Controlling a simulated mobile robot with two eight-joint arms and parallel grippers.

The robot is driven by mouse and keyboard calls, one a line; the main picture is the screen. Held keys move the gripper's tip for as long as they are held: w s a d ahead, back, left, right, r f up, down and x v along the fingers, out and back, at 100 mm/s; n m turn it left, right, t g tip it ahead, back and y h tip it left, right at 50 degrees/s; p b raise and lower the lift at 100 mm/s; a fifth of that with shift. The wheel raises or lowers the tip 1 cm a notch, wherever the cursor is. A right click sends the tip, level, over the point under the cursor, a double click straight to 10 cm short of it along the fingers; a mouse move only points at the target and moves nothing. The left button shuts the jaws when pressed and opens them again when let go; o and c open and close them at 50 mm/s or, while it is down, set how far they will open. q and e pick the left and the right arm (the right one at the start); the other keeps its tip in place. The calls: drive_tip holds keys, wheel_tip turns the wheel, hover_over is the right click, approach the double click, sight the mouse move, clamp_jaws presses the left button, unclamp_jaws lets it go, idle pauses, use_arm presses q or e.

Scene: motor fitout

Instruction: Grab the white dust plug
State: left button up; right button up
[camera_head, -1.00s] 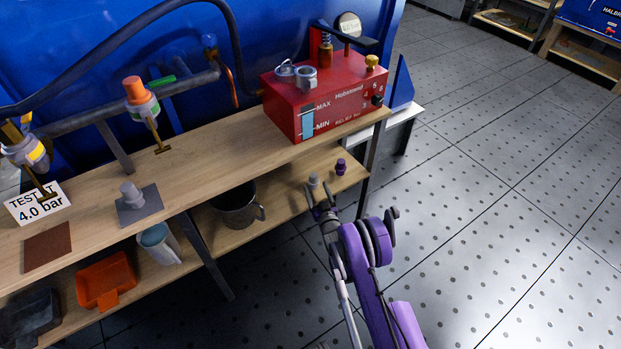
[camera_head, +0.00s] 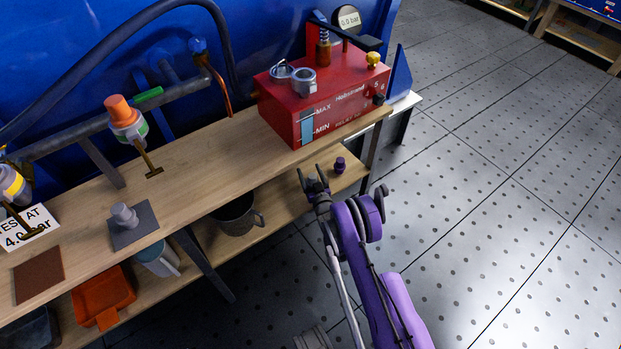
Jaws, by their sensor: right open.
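My right gripper (camera_head: 312,174) is open at the front edge of the lower shelf, below the red box. The small pale plug seen on this shelf a moment ago is now hidden at or behind my right fingers; I cannot tell whether it lies between them. A dark purple plug (camera_head: 340,164) stands on the shelf just right of the gripper, apart from it. A light grey plug-like piece (camera_head: 124,214) stands on a grey mat (camera_head: 140,233) on the upper bench top.
The wooden bench top (camera_head: 205,160) overhangs the lower shelf. The red pump box (camera_head: 325,105) stands at its right end. A bench leg (camera_head: 205,265), a dark mug (camera_head: 236,218), a pale jug (camera_head: 160,260) and an orange bin (camera_head: 102,295) are left of the gripper. Open floor lies right.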

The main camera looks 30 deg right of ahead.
drive_tip(key=shift+s, duration=0.1)
drive_tip(key=shift+c, duration=0.5)
clamp_jaws()
drive_tip(key=shift+r, duration=0.15)
